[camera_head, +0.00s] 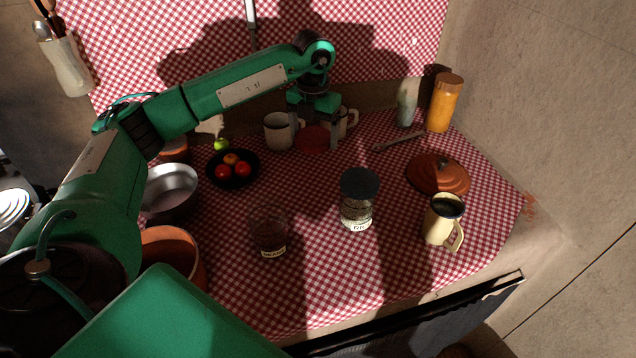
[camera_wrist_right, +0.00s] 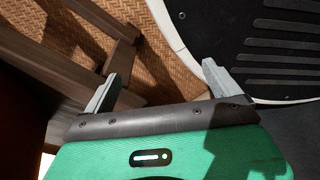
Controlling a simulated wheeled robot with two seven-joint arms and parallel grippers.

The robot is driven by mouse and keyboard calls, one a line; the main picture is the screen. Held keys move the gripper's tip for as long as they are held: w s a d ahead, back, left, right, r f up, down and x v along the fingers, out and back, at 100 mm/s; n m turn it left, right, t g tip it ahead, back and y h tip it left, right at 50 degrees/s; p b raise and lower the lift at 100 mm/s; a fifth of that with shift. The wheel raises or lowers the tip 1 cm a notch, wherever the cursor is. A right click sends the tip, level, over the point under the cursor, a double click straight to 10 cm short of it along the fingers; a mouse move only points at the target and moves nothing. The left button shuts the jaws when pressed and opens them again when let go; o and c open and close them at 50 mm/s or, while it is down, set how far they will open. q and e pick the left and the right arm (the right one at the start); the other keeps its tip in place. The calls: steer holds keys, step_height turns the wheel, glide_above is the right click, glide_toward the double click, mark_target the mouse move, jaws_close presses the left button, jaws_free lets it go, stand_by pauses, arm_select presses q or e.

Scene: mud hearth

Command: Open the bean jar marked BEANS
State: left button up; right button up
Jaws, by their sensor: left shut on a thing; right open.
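The bean jar (camera_head: 269,234) stands upright on the checked cloth, left of the middle in the head view. It is a dark glass jar with a BEANS label low on its front, and I see no lid on its top. My left gripper (camera_head: 314,132) is shut on a flat round red lid (camera_head: 313,141). It holds the lid behind and to the right of the jar, in front of the mugs, clear of the jar. My right gripper (camera_wrist_right: 160,70) is open and empty in the right wrist view, away from the jar.
A glass jar with a dark lid (camera_head: 357,205) stands right of the bean jar. A cream mug (camera_head: 437,222), terracotta lid (camera_head: 450,176), fruit bowl (camera_head: 247,182), metal pan (camera_head: 168,190) and white mug (camera_head: 278,131) surround it. Wooden furniture (camera_wrist_right: 70,68) is near my right gripper.

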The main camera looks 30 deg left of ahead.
mark_target(314, 190)
arm_select(q)
step_height(314, 190, down, 16)
steer(key=shift+f+p, duration=0.1)
steer(key=shift+p, duration=0.6)
steer(key=o, duration=0.9)
steer(key=shift+o, duration=0.2)
arm_select(e)
steer(key=shift+s+d+f, duration=0.15)
steer(key=shift+s+f, duration=0.05)
steer(key=shift+s, duration=0.4)
steer(key=shift+s+d+f, duration=0.15)
steer(key=shift+s+f, duration=0.05)
steer(key=shift+s, duration=0.35)
steer(key=shift+r, duration=0.1)
